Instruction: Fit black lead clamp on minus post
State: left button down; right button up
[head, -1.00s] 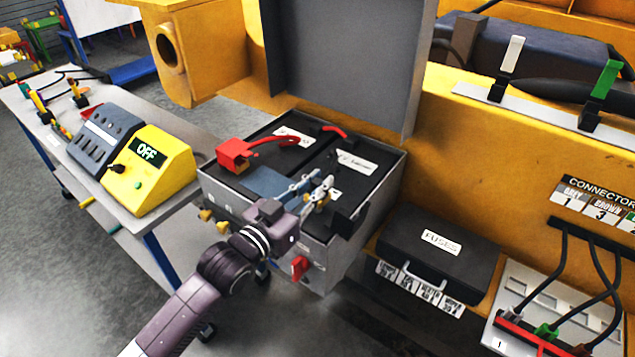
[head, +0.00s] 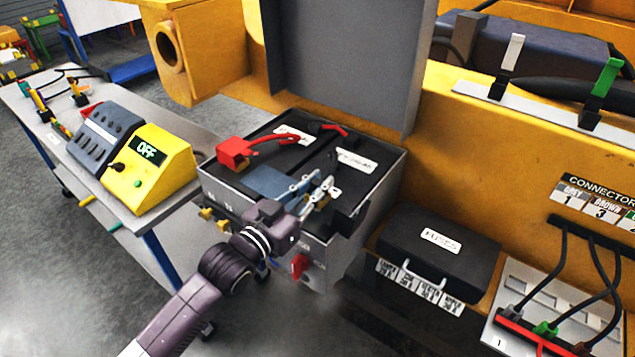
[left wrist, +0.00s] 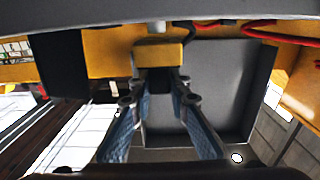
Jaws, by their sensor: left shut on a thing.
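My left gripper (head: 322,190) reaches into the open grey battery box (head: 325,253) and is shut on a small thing. In the left wrist view, the left gripper (left wrist: 160,88) has its two blue-padded fingers closed around a dark part below a yellow block. I take this block to be the black lead clamp (left wrist: 160,54). A short grey stub, likely the minus post (left wrist: 157,27), shows right beside the block. I cannot tell whether the clamp is around it or only against it. In the head view my fingers mostly hide the clamp. My right gripper is not in view.
A red clamp (head: 235,152) with a red lead sits at the battery's left. The raised grey lid (head: 340,65) stands behind. A black fuses case (head: 440,245) is at the right. A bench (head: 150,212) with a yellow "OFF" unit (head: 150,167) is at the left.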

pick_arm(q)
jog(key=shift+f+b, duration=0.75)
jog(key=shift+f, duration=0.55)
jog(key=c, duration=1.7)
grip_release()
jog(key=shift+c, duration=0.2)
jog(key=shift+s, duration=0.1)
jog(key=v, duration=1.2)
